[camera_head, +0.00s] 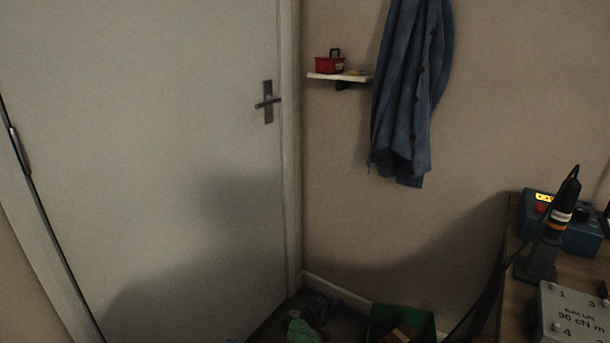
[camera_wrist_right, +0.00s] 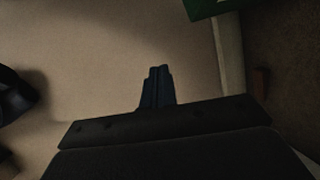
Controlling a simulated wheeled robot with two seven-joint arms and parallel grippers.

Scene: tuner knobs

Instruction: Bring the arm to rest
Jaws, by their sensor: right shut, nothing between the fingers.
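My right gripper (camera_wrist_right: 157,70) shows in the right wrist view, with its dark fingers together and nothing between them. It points over a pale surface and touches nothing that I can see. I cannot make out the right gripper in the head view. My left gripper is in neither view. On the bench at the right of the head view is a grey box (camera_head: 578,318) with black lettering and numbered points. Behind it a dark handheld tool (camera_head: 559,220) stands upright in a holder.
A blue box (camera_head: 580,237) stands at the back of the wooden bench (camera_head: 517,295). A green crate (camera_head: 376,322) is on the floor, left of the bench. A blue coat (camera_head: 408,95) hangs beside a small shelf (camera_head: 325,76). A closed door (camera_head: 150,130) fills the left.

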